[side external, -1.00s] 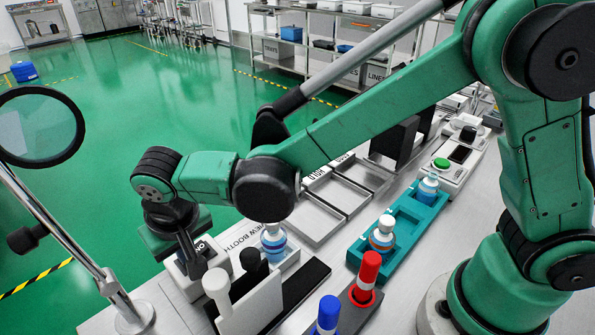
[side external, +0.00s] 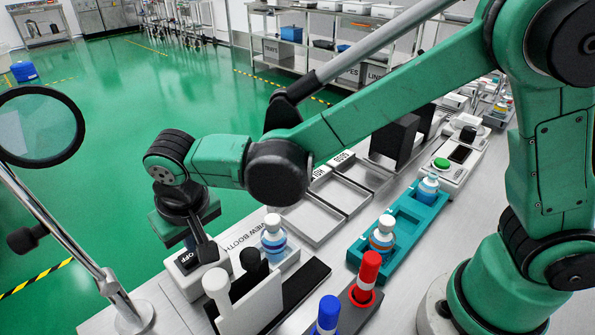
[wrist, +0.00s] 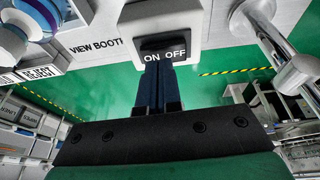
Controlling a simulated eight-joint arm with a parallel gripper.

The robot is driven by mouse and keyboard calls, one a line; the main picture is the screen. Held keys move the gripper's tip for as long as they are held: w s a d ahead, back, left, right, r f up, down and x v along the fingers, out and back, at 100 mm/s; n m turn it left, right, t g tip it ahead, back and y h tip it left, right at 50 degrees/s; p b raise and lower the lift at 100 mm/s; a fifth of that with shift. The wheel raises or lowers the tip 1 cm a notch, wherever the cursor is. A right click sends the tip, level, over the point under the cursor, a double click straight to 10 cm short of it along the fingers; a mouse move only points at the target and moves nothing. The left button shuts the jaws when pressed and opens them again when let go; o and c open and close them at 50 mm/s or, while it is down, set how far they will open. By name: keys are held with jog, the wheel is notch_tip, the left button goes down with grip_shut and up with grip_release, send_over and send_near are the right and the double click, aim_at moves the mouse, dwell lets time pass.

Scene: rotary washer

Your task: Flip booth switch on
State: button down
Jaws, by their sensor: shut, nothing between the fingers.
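The booth switch (side external: 203,265) is a light box with a black rocker and ON and OFF lettering, on the bench's left edge. In the wrist view the rocker (wrist: 168,43) sits just above the lettering. My gripper (side external: 206,252) is over the switch in the side view, pointing down. In the wrist view my gripper (wrist: 157,68) has its two dark fingers together and empty, their tips overlapping the lower edge of the lettering. I cannot tell whether the tips touch the switch, or which way the rocker is tilted.
A view booth with white and black panels (side external: 262,300) and a white-capped bottle (side external: 273,238) stand close to the right of the switch. A magnifier on a metal stand (side external: 75,240) is to its left. Grey trays (side external: 313,222) and a teal rack (side external: 408,218) lie farther right.

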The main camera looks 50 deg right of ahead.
jog(key=w+v, duration=0.1)
jog(key=v, duration=1.2)
jog(key=shift+r, duration=0.25)
jog(key=shift+w+d, duration=0.1)
jog(key=shift+d, duration=0.35)
jog(key=shift+f, duration=0.1)
jog(key=x, duration=1.2)
jog(key=shift+s+a+f, duration=0.1)
jog(key=shift+s+f, duration=0.2)
jog(key=shift+f, duration=0.7)
